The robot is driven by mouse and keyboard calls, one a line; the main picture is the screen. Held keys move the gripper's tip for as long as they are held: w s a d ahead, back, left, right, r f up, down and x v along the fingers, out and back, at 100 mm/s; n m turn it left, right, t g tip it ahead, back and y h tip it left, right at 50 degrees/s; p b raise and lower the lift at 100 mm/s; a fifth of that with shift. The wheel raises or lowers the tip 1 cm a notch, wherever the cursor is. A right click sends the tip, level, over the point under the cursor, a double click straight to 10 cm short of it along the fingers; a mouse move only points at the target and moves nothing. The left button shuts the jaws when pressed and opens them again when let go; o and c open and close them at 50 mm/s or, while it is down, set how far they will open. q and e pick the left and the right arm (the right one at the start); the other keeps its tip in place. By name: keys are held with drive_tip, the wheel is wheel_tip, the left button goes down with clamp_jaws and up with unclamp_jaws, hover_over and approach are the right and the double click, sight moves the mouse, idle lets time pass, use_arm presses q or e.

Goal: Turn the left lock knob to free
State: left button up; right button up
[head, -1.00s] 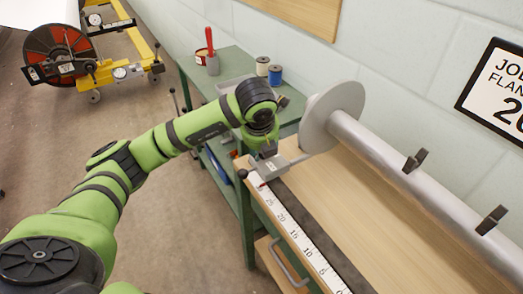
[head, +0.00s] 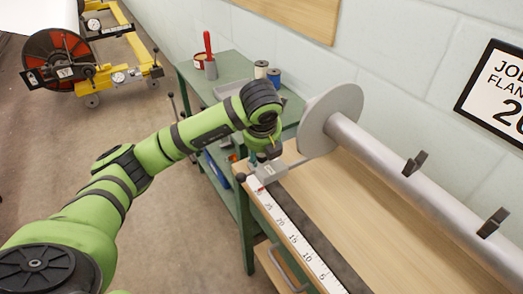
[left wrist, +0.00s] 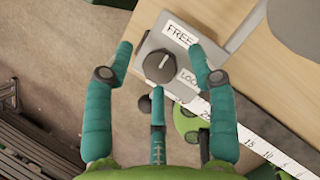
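In the left wrist view the left lock knob (left wrist: 160,66) is a round dark knob with a thin pale mark, on a grey block (left wrist: 147,43). A FREE label (left wrist: 180,33) lies above it, a LOCK label (left wrist: 188,77) to its lower right. I cannot tell surely which label the mark points to. My left gripper (left wrist: 161,54) has teal fingers spread open on both sides of the knob, a third finger below; contact is not clear. In the head view my left gripper (head: 268,151) is small and mostly hidden by its wrist, above the grey block (head: 269,172).
A white scale strip (head: 290,230) runs along the wooden bench (head: 360,220) edge. A grey flanged roller (head: 390,165) lies to the right. A green table (head: 232,64) with spools stands behind. A black ball handle (head: 241,177) sits beside the block.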

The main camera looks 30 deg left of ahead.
use_arm(q)
drive_tip(key=shift+s+r, duration=0.1)
drive_tip(key=v, duration=1.1)
drive_tip(key=shift+r, duration=0.4)
drive_tip(key=shift+d, duration=0.1)
